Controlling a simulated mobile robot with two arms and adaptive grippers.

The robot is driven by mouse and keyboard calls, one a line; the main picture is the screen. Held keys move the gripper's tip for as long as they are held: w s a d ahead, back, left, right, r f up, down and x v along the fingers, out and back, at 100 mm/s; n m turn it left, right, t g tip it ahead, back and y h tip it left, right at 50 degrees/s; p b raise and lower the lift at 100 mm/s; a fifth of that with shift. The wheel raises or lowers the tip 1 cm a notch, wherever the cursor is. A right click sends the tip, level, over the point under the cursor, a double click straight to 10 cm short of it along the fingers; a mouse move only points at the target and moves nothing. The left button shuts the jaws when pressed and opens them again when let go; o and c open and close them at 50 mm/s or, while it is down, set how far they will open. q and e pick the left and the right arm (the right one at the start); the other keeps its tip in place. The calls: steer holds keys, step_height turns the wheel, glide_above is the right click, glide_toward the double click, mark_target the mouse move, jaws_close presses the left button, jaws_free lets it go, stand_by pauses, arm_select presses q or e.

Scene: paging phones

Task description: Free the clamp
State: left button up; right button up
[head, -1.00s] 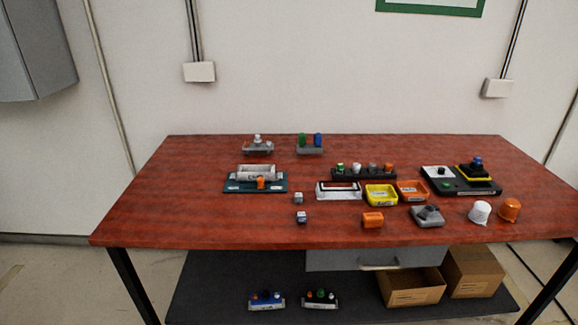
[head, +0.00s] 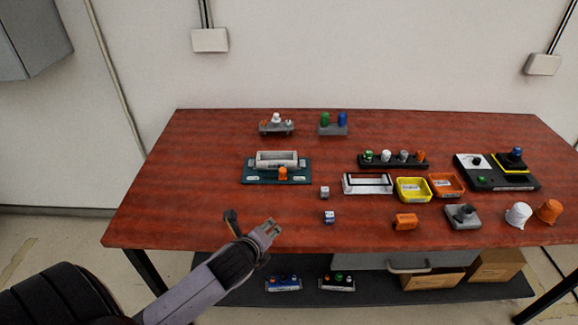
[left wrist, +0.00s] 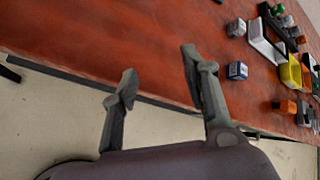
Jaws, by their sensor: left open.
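A teal base (head: 262,180) with a pale grey cylinder-like part (head: 277,158) and an orange knob (head: 283,173) stands left of the table's middle; it looks like a clamp, but I cannot be sure. A grey block with a dark top part (head: 463,216) sits near the front right. My left gripper (head: 251,224) is open and empty over the table's front left edge, apart from the teal base and nearer to me. Its two spread fingers also show in the left wrist view (left wrist: 160,72). My right gripper is not in view.
Two small cubes (head: 329,217) (head: 324,192) lie right of my left gripper. Yellow (head: 413,198) and orange (head: 459,193) bins, a white-framed tray (head: 347,190) and an orange block (head: 405,222) stand further right. The table's left part is clear.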

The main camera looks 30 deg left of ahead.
arm_select(q)
steer(key=w+a+r+m+t, duration=0.3)
steer(key=w+a+r+m, duration=0.3)
steer(key=m, duration=0.4)
glide_toward(282, 170)
steer(key=shift+m+y, duration=0.3)
steer(key=x, duration=0.8)
steer(key=shift+w+d+f, duration=0.15)
steer(key=shift+w+d, duration=0.05)
steer(key=shift+w, duration=0.05)
jaws_close()
